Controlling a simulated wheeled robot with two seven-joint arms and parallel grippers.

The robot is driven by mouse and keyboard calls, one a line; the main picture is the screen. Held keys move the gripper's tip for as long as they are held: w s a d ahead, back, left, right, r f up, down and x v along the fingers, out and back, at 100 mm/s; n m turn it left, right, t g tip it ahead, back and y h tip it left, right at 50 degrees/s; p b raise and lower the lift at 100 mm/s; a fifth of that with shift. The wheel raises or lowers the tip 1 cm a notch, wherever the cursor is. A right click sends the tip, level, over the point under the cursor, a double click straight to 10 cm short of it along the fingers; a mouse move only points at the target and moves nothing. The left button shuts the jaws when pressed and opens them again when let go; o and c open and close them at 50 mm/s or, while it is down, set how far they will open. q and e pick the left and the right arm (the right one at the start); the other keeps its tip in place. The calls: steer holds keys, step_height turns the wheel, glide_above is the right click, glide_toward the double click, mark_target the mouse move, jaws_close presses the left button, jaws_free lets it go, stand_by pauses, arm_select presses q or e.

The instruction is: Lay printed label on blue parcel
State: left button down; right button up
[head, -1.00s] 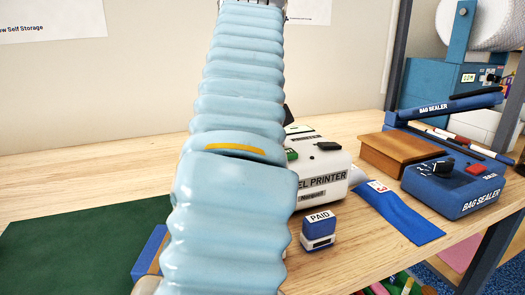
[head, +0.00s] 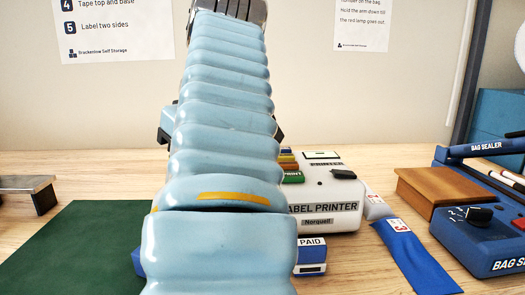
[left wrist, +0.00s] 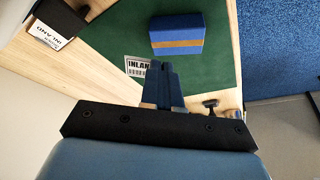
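The blue parcel (left wrist: 176,34) with a tan band lies on the green mat (left wrist: 205,75) in the left wrist view. In the head view only a blue sliver of it (head: 138,262) shows beside my arm, above the mat (head: 70,245). The label sticks out to the left of the fingertips, apart from the parcel in the picture; part is hidden by the fingers. My light blue arm covers the middle of the head view. My right gripper is not in view.
The label printer (head: 325,208) and PAID stamp (head: 311,258) stand right of my arm. Farther right are a flat blue bag (head: 412,258), a brown block (head: 437,190) and the bag sealer (head: 478,240). A metal-topped item (head: 28,184) stands at left.

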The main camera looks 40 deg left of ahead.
arm_select(q)
steer(key=s+n, duration=0.1)
steer(key=s+a+f+n, duration=0.1)
steer(key=s+f+n+g, duration=0.1)
steer(key=s, duration=0.1)
steer(key=shift+a+n, duration=0.25)
steer(key=shift+n, duration=0.05)
steer(key=shift+f, duration=0.55)
step_height(320, 180, down, 4)
steer(key=shift+r+b, duration=0.1)
steer(key=shift+b, duration=0.8)
steer(key=shift+f+b, duration=0.45)
steer(key=shift+f, duration=0.15)
steer(key=shift+f, duration=0.15)
steer(key=c, duration=1.3)
jaws_free()
